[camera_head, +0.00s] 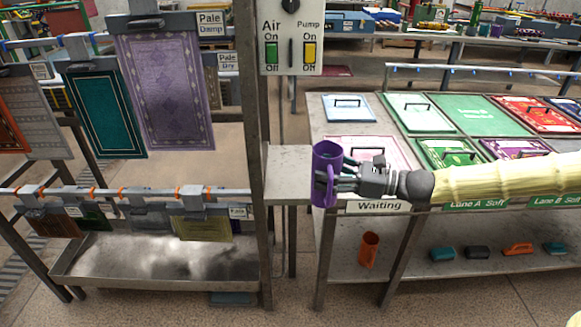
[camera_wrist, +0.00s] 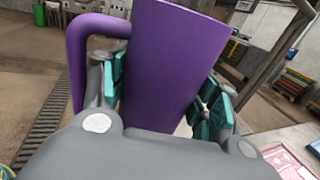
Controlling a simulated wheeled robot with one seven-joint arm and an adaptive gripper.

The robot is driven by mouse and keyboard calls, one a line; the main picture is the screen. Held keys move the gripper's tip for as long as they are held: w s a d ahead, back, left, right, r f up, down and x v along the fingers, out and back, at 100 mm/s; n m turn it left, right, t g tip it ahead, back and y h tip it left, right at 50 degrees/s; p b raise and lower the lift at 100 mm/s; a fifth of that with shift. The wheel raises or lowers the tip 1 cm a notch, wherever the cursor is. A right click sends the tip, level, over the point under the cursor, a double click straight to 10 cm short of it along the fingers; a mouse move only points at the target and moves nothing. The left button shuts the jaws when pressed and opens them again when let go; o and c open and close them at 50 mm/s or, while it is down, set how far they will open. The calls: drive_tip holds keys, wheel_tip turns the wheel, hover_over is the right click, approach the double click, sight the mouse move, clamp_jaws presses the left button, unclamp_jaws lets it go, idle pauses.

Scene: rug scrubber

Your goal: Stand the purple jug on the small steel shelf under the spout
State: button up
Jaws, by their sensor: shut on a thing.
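The purple jug (camera_head: 326,160) is upright in my gripper (camera_head: 340,178), in the middle of the head view. My gripper is shut on the jug, with a finger on each side of its body in the wrist view, where the jug (camera_wrist: 168,62) fills the middle and its handle (camera_wrist: 78,50) stands out to the left. The small steel shelf (camera_head: 285,160) is just left of the jug, fixed beside the post. The jug overlaps the shelf's right edge in the picture; whether they touch I cannot tell. The spout is not clearly visible.
A switch panel (camera_head: 291,40) hangs above the shelf. Rugs (camera_head: 165,85) hang on a rack at left over a steel tray (camera_head: 155,270). A table with coloured rug trays (camera_head: 480,115) stands at right, an orange jug (camera_head: 369,250) on its lower shelf.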

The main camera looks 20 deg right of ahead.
drive_tip(key=shift+w+r, duration=0.2)
drive_tip(key=shift+r, duration=0.25)
drive_tip(key=shift+w+a+f+b, duration=0.1)
drive_tip(key=shift+w+f+b, duration=0.05)
drive_tip(key=shift+w, duration=0.45)
drive_tip(key=shift+w+a+f+b, duration=0.1)
drive_tip(key=shift+w+b, duration=0.05)
drive_tip(key=shift+w, duration=0.45)
drive_tip(key=shift+w+a+f, duration=0.7)
drive_tip(key=shift+w+f, duration=0.05)
drive_tip(key=shift+w, duration=1.35)
drive_tip(key=shift+w+a+f, duration=0.65)
drive_tip(key=shift+w+f, duration=0.1)
drive_tip(key=shift+w, duration=1.35)
drive_tip(key=shift+w+a+f, duration=0.7)
drive_tip(key=shift+w+f, duration=0.05)
drive_tip(key=shift+w, duration=1.35)
drive_tip(key=shift+f, duration=0.2)
drive_tip(key=o, duration=1)
drive_tip(key=shift+o, duration=0.2)
drive_tip(key=shift+r, duration=0.1)
